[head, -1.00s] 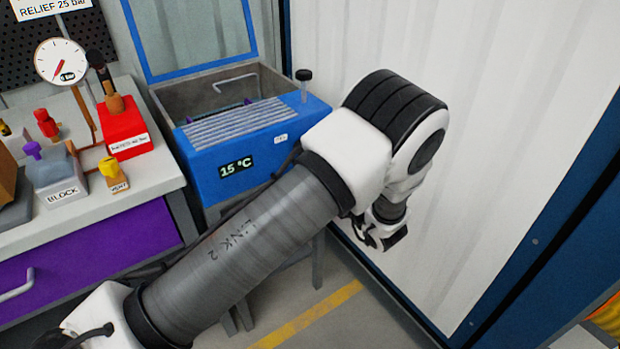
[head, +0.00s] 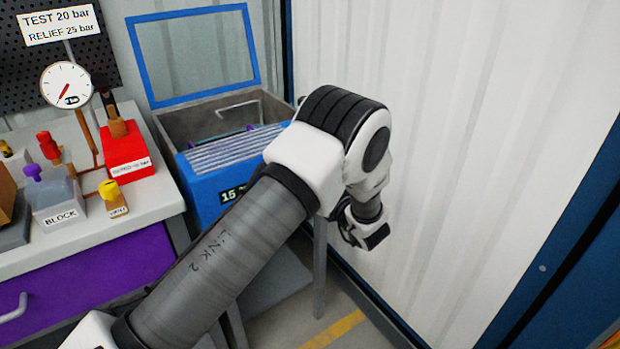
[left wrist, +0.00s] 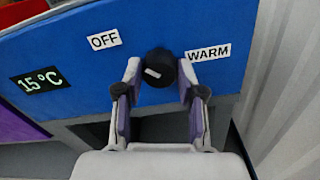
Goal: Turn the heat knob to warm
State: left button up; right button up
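The heat knob (left wrist: 160,68) is round and black with a short white mark on its face. It sits on a blue front panel (left wrist: 70,45) between an OFF label (left wrist: 104,39) and a WARM label (left wrist: 208,52); the mark lies toward the lower left of the knob. In the left wrist view my left gripper (left wrist: 159,80) is open, its fingertips on either side of the knob; I cannot tell whether they touch it. The display (left wrist: 39,83) reads 15 °C. In the head view my left arm hides the knob. My right gripper is not in view.
The blue bath (head: 205,185) stands with its lid (head: 195,50) raised. At left is a bench (head: 120,225) with a gauge (head: 66,86), a red block (head: 124,155) and a grey BLOCK fixture (head: 57,200). A white corrugated wall (head: 450,130) stands close at right.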

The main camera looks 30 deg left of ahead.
pick_arm(q)
jog(key=shift+c, duration=1.3)
jog(key=shift+w+f+m+p, duration=0.1)
jog(key=shift+m+p, duration=1.85)
jog(key=shift+m, duration=11.45)
